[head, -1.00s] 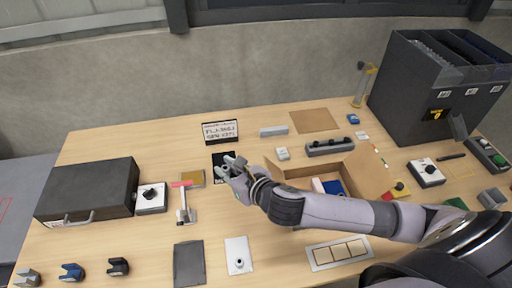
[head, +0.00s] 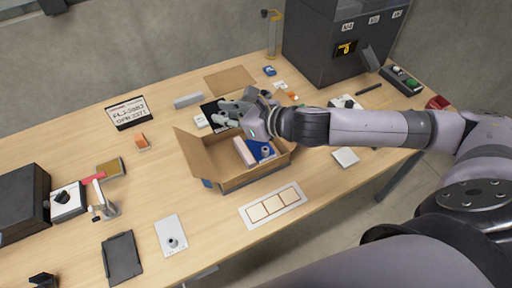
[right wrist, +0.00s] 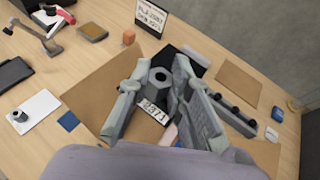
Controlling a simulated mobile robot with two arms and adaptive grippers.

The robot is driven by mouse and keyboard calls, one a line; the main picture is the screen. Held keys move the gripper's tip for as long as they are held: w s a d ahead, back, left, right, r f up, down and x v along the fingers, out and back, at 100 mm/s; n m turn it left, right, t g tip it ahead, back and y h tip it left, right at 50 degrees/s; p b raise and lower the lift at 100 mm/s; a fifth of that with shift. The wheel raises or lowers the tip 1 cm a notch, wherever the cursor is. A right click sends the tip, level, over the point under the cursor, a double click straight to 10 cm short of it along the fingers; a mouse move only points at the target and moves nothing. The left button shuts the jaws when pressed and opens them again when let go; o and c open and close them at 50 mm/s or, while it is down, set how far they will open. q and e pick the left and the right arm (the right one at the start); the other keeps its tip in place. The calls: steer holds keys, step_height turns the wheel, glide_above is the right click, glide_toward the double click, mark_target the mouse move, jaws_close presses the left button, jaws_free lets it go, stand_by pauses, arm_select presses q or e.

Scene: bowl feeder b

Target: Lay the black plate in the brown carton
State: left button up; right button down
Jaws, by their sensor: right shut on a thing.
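The black plate (head: 211,112) shows partly behind my right gripper (head: 225,114) in the head view, just beyond the carton's far edge. In the right wrist view, the black plate (right wrist: 188,58) has a grey knob (right wrist: 158,79) between the fingers and a white printed label. My right gripper (right wrist: 153,92) is shut on this knob. The open brown carton (head: 238,182) stands below and in front of the gripper, its flaps spread out. It holds a pale pink-white block (head: 243,152) and a blue item (head: 261,149). My left gripper is not in view.
A white plate with a knob (head: 170,233) and a dark flat plate (head: 122,258) lie at front left. A framed white strip (head: 272,206) lies in front of the carton. A dark bin unit (head: 335,50) stands at back right.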

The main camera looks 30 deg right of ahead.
step_height(320, 180, down, 19)
steer(key=shift+b, duration=0.5)
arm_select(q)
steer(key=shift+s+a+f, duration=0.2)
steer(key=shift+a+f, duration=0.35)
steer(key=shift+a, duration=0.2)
arm_select(e)
steer(key=shift+f, duration=0.1)
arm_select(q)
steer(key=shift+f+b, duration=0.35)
arm_select(e)
steer(key=shift+f, duration=0.55)
steer(key=shift+f, duration=0.1)
steer(key=c, duration=1.5)
jaws_free()
steer(key=shift+o, duration=0.2)
